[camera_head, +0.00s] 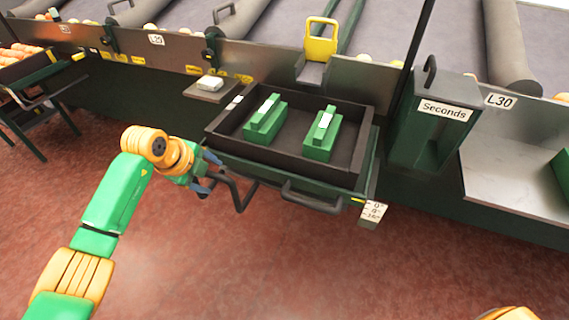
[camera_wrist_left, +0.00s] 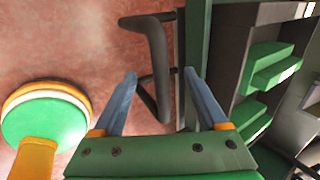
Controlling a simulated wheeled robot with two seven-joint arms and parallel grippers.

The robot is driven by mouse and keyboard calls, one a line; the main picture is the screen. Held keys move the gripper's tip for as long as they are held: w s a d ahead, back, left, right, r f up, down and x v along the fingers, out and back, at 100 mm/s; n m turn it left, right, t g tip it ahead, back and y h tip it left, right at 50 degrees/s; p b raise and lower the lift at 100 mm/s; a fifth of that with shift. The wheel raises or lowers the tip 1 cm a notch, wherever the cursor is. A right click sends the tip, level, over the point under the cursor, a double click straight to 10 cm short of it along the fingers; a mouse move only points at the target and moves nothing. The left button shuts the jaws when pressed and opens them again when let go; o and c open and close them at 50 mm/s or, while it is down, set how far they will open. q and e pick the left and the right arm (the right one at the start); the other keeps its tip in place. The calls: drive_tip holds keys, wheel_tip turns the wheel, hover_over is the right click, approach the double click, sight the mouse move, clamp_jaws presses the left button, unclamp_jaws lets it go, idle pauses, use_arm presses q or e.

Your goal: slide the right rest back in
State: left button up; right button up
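A black tray (camera_head: 352,150) with two green blocks in it stands on a green support (camera_head: 366,182) that juts from the bench. A dark bent handle (camera_head: 240,194) sticks out at its front left, and a second dark handle (camera_head: 312,198) is on its front edge. Which part is the right rest I cannot tell for sure. My left gripper (camera_head: 206,174) is at the left handle. In the left wrist view its blue fingers (camera_wrist_left: 165,100) are apart, with the dark handle bar (camera_wrist_left: 157,70) between them and a gap visible beside the left finger. My right gripper is out of view.
A small grey shelf (camera_head: 205,93) with a white object is left of the tray. A green box labelled Seconds (camera_head: 432,125) and a dark post stand at the right. A yellow-handled scoop-like part (camera_head: 320,40) is behind. The red floor in front is clear.

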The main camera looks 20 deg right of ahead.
use_arm(q)
wheel_tip(320, 180, up, 7)
drive_tip(key=p, duration=0.6)
drive_tip(key=shift+r+p, duration=0.1)
drive_tip(key=shift+p, duration=0.25)
